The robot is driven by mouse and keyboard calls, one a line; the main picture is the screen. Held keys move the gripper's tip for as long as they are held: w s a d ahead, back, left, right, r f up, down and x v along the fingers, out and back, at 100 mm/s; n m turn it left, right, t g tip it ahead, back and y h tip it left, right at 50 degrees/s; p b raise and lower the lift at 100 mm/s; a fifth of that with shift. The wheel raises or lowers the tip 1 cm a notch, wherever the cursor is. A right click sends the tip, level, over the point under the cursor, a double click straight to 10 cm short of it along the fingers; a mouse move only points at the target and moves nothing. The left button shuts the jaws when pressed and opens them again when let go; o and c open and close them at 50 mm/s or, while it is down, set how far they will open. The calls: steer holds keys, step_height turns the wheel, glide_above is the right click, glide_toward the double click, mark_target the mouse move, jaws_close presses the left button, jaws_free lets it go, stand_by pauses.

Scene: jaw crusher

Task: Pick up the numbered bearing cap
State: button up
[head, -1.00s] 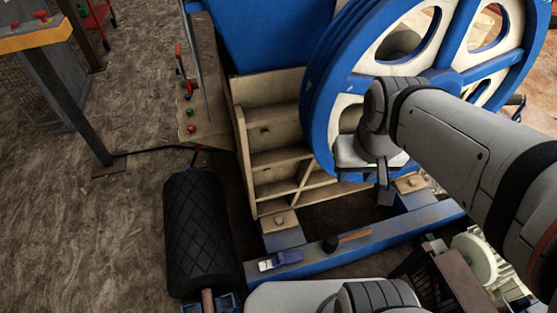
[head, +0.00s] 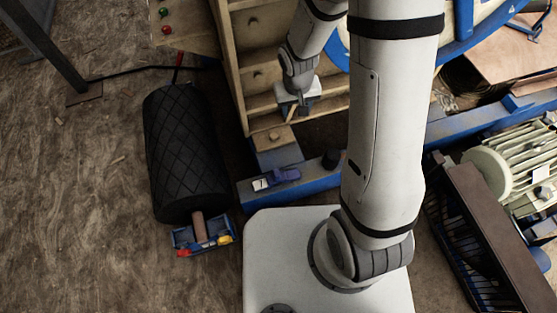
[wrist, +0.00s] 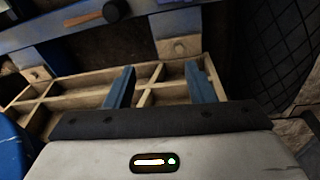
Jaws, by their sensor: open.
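A small dark blue piece with a white marked face (head: 276,180) lies on the blue beam (head: 312,178) in the head view; it looks like the numbered bearing cap, but I cannot read its mark. Part of it seems to show at the top edge of the wrist view. My gripper (head: 297,110) points down over the cream ribbed frame, behind and slightly right of the cap, apart from it. In the wrist view my gripper (wrist: 160,78) is open, with its two blue fingers wide apart and nothing between them.
A hammer (wrist: 112,11) lies on the beam beside the cap. The cream ribbed frame (head: 250,80) stands under my gripper. A black roller (head: 185,150) is at left, with a blue tray (head: 178,236) at its near end. A ribbed motor (head: 520,160) is at right.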

step_height(320, 180, down, 14)
steer(key=a+f+b, duration=0.1)
steer(key=a+b, duration=0.2)
steer(key=b, duration=0.1)
steer(key=n+g+b, duration=0.1)
steer(key=b, duration=0.4)
glide_above(276, 172)
steer(key=shift+y, duration=0.3)
steer(key=f, duration=1.6)
steer(key=shift+s+d, duration=0.15)
steer(key=shift+s, duration=0.2)
steer(key=shift+n, duration=0.3)
steer(key=f+b, duration=0.6)
steer(key=f, duration=0.1)
steer(key=shift+w+f, duration=0.1)
steer(key=shift+w, duration=0.15)
steer(key=shift+c, duration=0.6)
jaws_close()
